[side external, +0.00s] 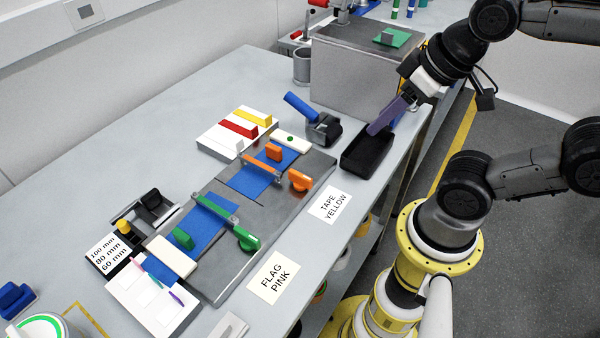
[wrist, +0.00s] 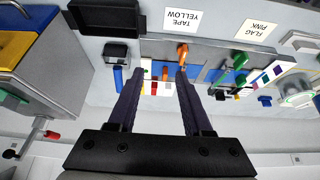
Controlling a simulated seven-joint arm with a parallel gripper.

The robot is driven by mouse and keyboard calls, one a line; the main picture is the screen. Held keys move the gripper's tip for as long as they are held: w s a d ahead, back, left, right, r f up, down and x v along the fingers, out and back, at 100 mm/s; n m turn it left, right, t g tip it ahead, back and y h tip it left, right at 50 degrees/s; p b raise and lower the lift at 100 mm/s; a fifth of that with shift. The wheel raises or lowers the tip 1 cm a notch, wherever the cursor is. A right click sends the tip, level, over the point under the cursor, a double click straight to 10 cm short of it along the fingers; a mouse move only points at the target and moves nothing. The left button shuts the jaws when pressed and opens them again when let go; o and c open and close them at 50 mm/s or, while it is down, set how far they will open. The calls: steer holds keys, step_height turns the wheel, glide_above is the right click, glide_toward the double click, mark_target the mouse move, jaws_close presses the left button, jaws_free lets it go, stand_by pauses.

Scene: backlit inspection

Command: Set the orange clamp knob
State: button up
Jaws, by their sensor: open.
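The orange clamp knob (side external: 300,180) stands at the right end of a clamp bar on the grey fixture plate (side external: 222,278). A smaller orange piece (side external: 274,152) stands on the blue panel beside that bar. In the wrist view the orange knob (wrist: 182,50) shows near the tip of the right-hand finger, farther away than the finger. My gripper (side external: 375,130) is open and empty, up and to the right of the knob, with its purple fingers overlapping the black tray in the side view. The wrist view shows both fingers of my gripper (wrist: 157,76) apart with nothing between them.
A green clamp knob (side external: 247,239) stands on the same plate. A black tray (side external: 350,171), a blue-handled tool (side external: 322,127) and a grey box (side external: 335,80) are near my gripper. Cards reading TAPE YELLOW (side external: 330,206) and FLAG PINK (side external: 273,284) lie along the front edge.

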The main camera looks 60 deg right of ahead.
steer(key=o, duration=0.4)
steer(key=shift+c, duration=0.2)
steer(key=shift+o, duration=1.2)
steer(key=shift+s+f+n, duration=0.1)
steer(key=shift+s+n, duration=0.05)
steer(key=shift+n, duration=0.25)
steer(key=shift+o, duration=1)
steer(key=shift+d+r+n, duration=0.2)
steer(key=shift+r+n, duration=0.15)
steer(key=shift+n, duration=0.15)
steer(key=n+g+h, duration=0.4)
steer(key=n+g, duration=0.1)
steer(key=n, duration=1)
glide_above(300, 174)
steer(key=a, duration=0.1)
steer(key=a+f+n, duration=0.1)
steer(key=a+f, duration=0.3)
steer(key=a, duration=0.1)
steer(key=shift+g+h, duration=0.3)
steer(key=x, duration=1.3)
steer(key=shift+d+f, duration=0.2)
steer(key=shift+d, duration=0.1)
